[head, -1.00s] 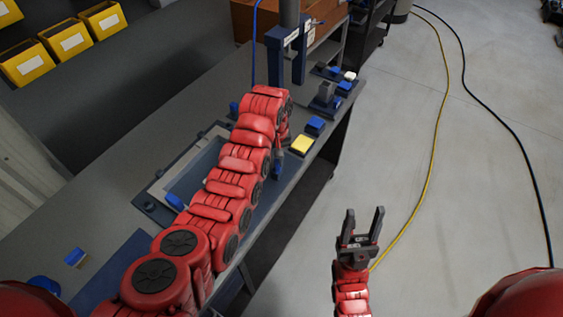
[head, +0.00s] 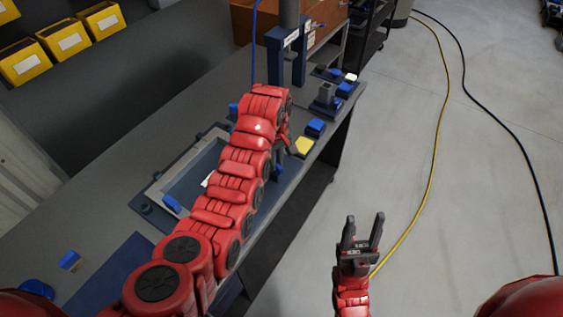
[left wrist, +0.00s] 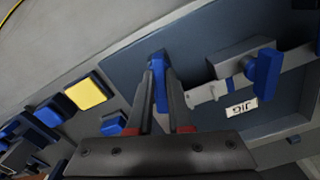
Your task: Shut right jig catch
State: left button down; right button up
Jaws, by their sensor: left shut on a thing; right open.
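The jig, a dark blue plate with a grey frame (head: 158,194), lies on the bench; its "JIG" label (left wrist: 241,106) shows in the left wrist view. My left gripper (left wrist: 162,82) is shut on a blue catch handle (left wrist: 159,72), which stands between its fingers. In the head view my left arm covers much of the jig and most of this gripper. A second blue handle (left wrist: 267,70) is on the jig, apart from the gripper; a blue handle also shows at the jig's left side (head: 171,203). My right gripper (head: 362,236) is open and empty, beside the bench above the floor.
A yellow block (head: 304,146) and a blue block (head: 315,128) sit near the bench's right edge, close to my left gripper. A blue press frame (head: 276,55) stands at the back. Yellow and black cables cross the open floor on the right.

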pick_arm(q)
jog(key=shift+f+n+b, duration=0.15)
jog(key=shift+n+b, duration=0.4)
jog(key=shift+n, duration=0.35)
jog(key=n, duration=0.2)
jog(key=shift+n+b, duration=0.3)
jog(key=shift+n, duration=0.1)
jog(key=c, duration=0.8)
grip_release()
jog(key=shift+o, duration=0.2)
jog(key=shift+r, duration=0.25)
notch_tip(320, 180, up, 8)
jog(key=p, duration=0.8)
jog(key=shift+f, duration=0.1)
